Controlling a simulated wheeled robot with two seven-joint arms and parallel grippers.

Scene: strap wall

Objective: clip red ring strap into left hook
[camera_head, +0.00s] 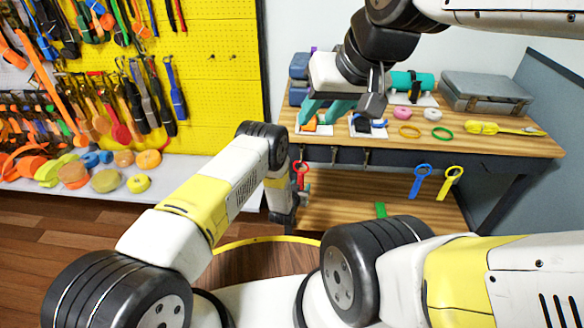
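A red ring strap (301,173) hangs upright at the left end of the workbench front, its ring just below the left hook (305,153). I cannot tell whether the ring is on the hook. My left gripper (288,212) is beside and below the red strap, pointing down. Its fingers are too dark and small to tell whether it is open or touching the strap.
A blue ring strap (421,180) and a yellow one (450,182) hang farther right. The wooden bench top (470,145) carries small rings, a teal bottle (412,80) and a grey case (485,92).

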